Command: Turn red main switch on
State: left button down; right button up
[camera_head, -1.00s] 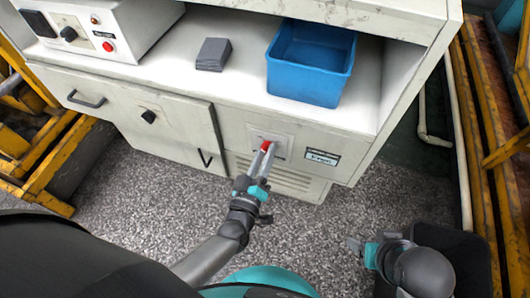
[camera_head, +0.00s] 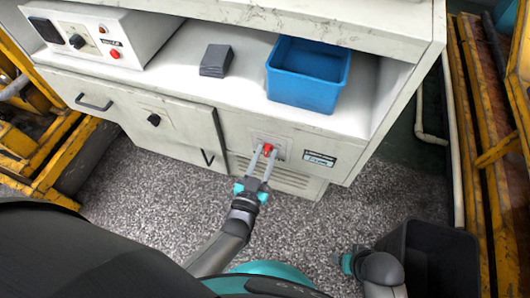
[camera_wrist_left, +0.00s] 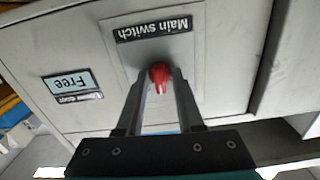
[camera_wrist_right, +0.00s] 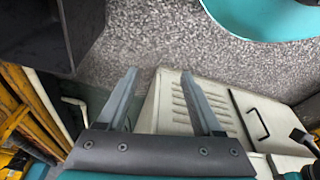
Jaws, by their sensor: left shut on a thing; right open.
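The red main switch (camera_head: 268,149) is on a plate on the front of the white cabinet. In the left wrist view the red knob (camera_wrist_left: 160,74) sits below a label reading "Main switch", upside down in that picture. My left gripper (camera_head: 262,150) reaches the switch from the front. Its two fingers (camera_wrist_left: 161,80) are on either side of the red knob and shut on it. The knob's sides are partly hidden by the fingertips. My right gripper (camera_wrist_right: 165,80) is open and empty, low over the floor at the right.
A blue bin (camera_head: 308,82) and a grey stack (camera_head: 216,60) lie on the cabinet shelf. A control box (camera_head: 90,38) stands at the left. A dark bin (camera_head: 440,260) is beside my right arm. Yellow racks stand at both sides. The floor (camera_head: 140,190) in front is clear.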

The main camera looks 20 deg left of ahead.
pick_arm(q)
jog(key=m, duration=0.3)
jog(key=shift+m+p, duration=0.35)
jog(key=shift+m, duration=2.25)
pick_arm(e)
jog(key=shift+s+d+f+g, duration=0.15)
jog(key=shift+s+f, duration=0.25)
jog(key=shift+f, duration=0.2)
jog(key=shift+s+f+g, duration=0.15)
jog(key=shift+s+f, duration=0.25)
jog(key=shift+f, duration=0.15)
jog(key=shift+s+f, duration=0.1)
pick_arm(q)
jog(key=c, duration=0.9)
grip_release()
jog(key=shift+o, duration=0.2)
